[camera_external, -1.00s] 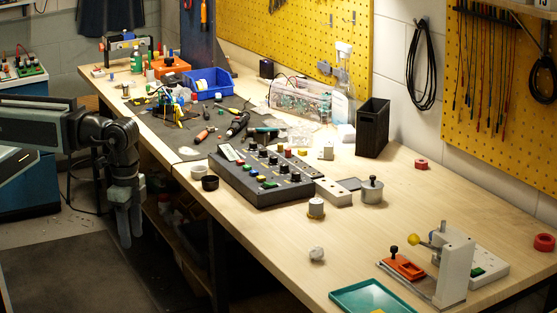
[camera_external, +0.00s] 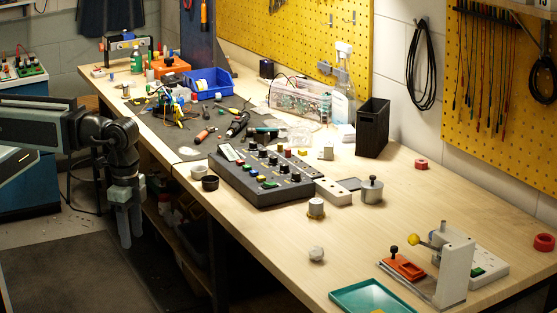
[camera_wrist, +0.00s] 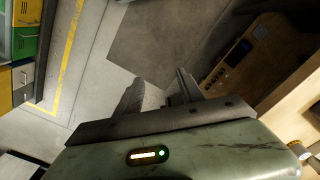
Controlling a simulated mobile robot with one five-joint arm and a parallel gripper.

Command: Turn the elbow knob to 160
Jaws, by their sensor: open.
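A dark control box (camera_external: 243,187) with black knobs and coloured buttons sits on the workbench in the outside view. Several black knobs (camera_external: 284,168) stand on its sloped top; their labels are too small to read, so I cannot tell which is the elbow knob. My gripper (camera_external: 130,240) hangs pointing down at the left, in front of the bench and below its top, well apart from the box. In the wrist view my gripper (camera_wrist: 158,88) has its two fingers apart with nothing between them. The control box does not show in the wrist view.
A grey pot (camera_external: 372,191), a black bin (camera_external: 373,128), a lever fixture (camera_external: 450,265) and a teal tray (camera_external: 370,298) stand to the right. Tools and a blue bin (camera_external: 212,84) lie behind left.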

